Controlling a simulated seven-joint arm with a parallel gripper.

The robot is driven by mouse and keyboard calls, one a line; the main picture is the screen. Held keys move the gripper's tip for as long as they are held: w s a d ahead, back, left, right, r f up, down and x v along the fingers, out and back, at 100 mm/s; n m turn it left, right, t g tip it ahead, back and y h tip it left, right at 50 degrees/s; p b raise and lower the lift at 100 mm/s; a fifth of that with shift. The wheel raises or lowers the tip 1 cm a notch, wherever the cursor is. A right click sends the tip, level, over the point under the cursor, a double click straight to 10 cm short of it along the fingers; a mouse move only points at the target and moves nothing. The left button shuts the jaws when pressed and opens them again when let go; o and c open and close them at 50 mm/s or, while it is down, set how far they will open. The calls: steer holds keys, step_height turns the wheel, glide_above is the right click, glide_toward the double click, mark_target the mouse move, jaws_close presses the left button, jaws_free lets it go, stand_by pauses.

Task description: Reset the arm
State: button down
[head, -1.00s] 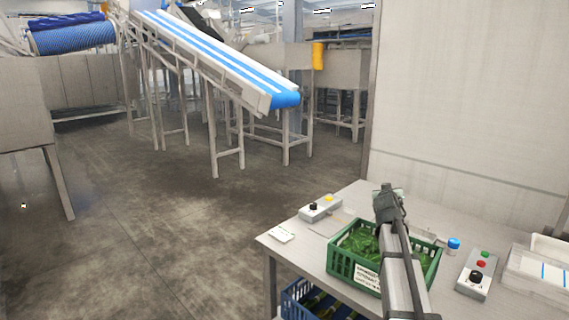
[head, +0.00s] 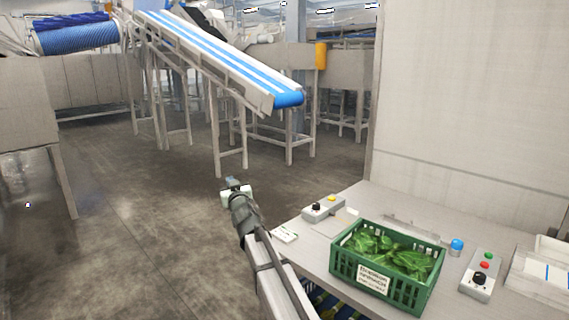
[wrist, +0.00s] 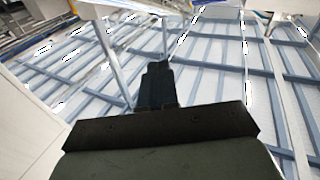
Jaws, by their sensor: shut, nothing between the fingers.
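My gripper (head: 232,184) is at the end of my arm, left of the steel table and over the floor in the head view. It is shut and empty. In the wrist view the dark fingers of my gripper (wrist: 157,84) are together, pointing up toward a ceiling with blue beams. Nothing shows between them.
A green crate (head: 345,272) of leafy greens stands on the steel table (head: 318,250). Control boxes with knobs and buttons stand at left (head: 322,209) and right (head: 477,283). A blue-capped item (head: 456,246) is near. A conveyor (head: 215,57) stands behind open floor.

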steer(key=s+a+f+n+g+y, duration=0.15)
steer(key=s+a+f, duration=0.25)
steer(key=a, duration=0.4)
step_height(320, 180, down, 9)
steer(key=d+m, duration=0.1)
steer(key=d, duration=0.1)
steer(key=s+d+f+m+g+h, duration=0.1)
steer(key=s+d+f+g+h, duration=0.2)
steer(key=s+d+f, duration=0.7)
steer(key=w+d+f+m+g+h, duration=0.1)
steer(key=d+f+g+h, duration=0.2)
steer(key=d+f, duration=0.85)
steer(key=s+d+f+m+g+h, duration=0.1)
steer(key=s+d+f+g+h, duration=0.25)
steer(key=f, duration=1.35)
steer(key=s+d+f+m+g, duration=0.1)
steer(key=s+d+f+g, duration=0.1)
steer(key=s+d+f, duration=0.45)
steer(key=s+d+f+g, duration=0.2)
steer(key=s+f, duration=0.1)
steer(key=s, duration=0.6)
steer(key=s+d+f+m+g, duration=0.1)
steer(key=s+d+f+g, duration=0.1)
steer(key=s+d+f, duration=0.45)
steer(key=s+d+f+g+y, duration=0.1)
steer(key=s+g, duration=0.6)
steer(key=s, duration=2.1)
steer(key=shift+s+d+m+g, duration=0.2)
steer(key=shift+m+g, duration=0.15)
steer(key=shift+g, duration=0.05)
